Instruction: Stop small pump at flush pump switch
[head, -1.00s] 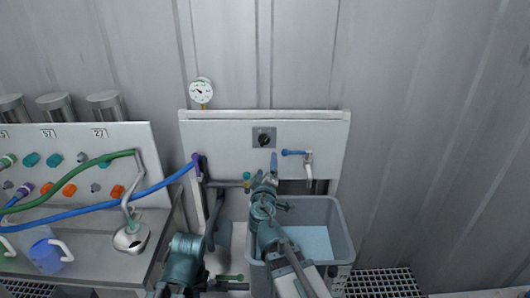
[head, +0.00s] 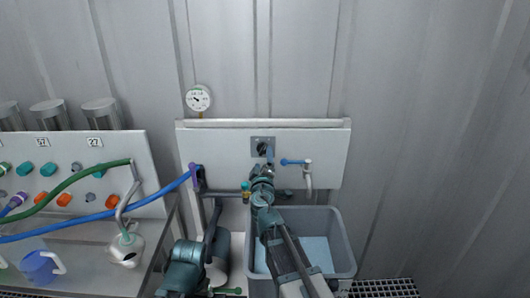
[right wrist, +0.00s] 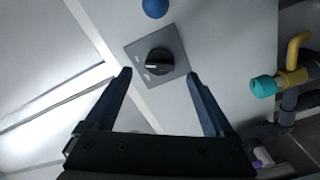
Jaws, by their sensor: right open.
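The flush pump switch is a black rotary knob (head: 262,148) on a grey square plate, set in the white wall panel (head: 220,148). In the right wrist view the knob (right wrist: 158,63) lies ahead of my right gripper (right wrist: 160,75), roughly between its two fingertips. The jaws are open and empty, with the fingers apart from the knob. In the head view my right gripper (head: 266,162) is just below the switch and covers its lower edge. The plate's small markings are too small to read. My left gripper is not in view.
A tap with a blue lever (head: 292,162) is close to the right of the switch. A grey tub (head: 343,245) of water stands below. A pressure gauge (head: 198,99) is above the panel. Hoses and a bench (head: 85,250) are at left.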

